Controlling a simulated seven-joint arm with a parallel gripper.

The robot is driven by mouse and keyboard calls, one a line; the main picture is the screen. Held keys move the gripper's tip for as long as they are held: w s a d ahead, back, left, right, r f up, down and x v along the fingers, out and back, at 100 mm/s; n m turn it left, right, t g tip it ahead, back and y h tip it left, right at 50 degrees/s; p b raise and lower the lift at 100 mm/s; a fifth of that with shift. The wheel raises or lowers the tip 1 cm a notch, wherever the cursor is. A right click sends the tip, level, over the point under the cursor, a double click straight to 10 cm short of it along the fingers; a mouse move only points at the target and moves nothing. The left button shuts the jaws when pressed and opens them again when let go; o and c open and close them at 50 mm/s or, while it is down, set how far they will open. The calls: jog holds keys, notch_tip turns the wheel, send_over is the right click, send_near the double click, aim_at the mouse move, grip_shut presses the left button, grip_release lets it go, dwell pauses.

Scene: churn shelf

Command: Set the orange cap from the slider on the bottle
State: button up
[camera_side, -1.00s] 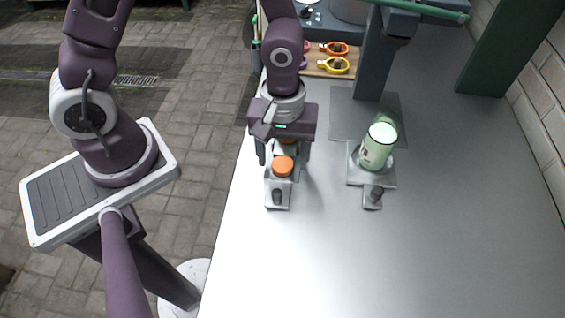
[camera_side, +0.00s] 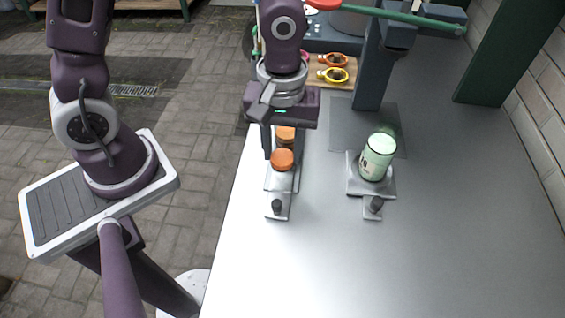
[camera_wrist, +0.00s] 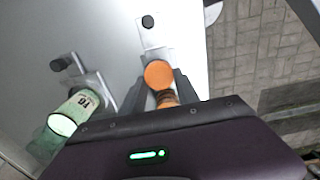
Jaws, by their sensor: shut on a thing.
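The orange cap (camera_side: 282,159) is between the fingertips of my gripper (camera_side: 285,152), which is shut on it. It appears a little above the grey slider (camera_side: 281,184); the exact gap is hard to tell. A second orange piece (camera_side: 285,134) shows behind it, and it is unclear whether the two are joined. In the wrist view the cap (camera_wrist: 158,73) shows as a round disc between the fingers. The pale green bottle (camera_side: 378,158) stands upright in a grey holder (camera_side: 354,188), to the right of my gripper in the side view.
The grey table between slider and bottle is clear. A dark post (camera_side: 372,80) stands behind the bottle, with a green bar (camera_side: 415,18) above. Yellow and orange rings (camera_side: 334,75) lie on a board behind my gripper. The table's left edge is close to the slider.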

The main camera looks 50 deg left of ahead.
aim_at(291, 153)
jog(key=r, duration=0.1)
jog(key=w+r, duration=0.1)
jog(key=r, duration=0.3)
jog(key=shift+w+d, duration=0.2)
jog(key=shift+d, duration=0.1)
jog(key=shift+w+d+r, duration=0.95)
jog(key=shift+w+d, duration=0.6)
jog(key=shift+w, duration=0.85)
jog(key=shift+w+d+r, duration=1)
jog(key=shift+w+d, duration=0.5)
jog(key=shift+w, duration=0.85)
jog(key=shift+w+d+r, duration=0.95)
jog(key=shift+w+d, duration=0.6)
jog(key=shift+w, duration=0.85)
jog(key=shift+f, duration=0.55)
jog(key=shift+f, duration=0.1)
jog(key=shift+f, duration=0.35)
jog(key=shift+f, duration=0.1)
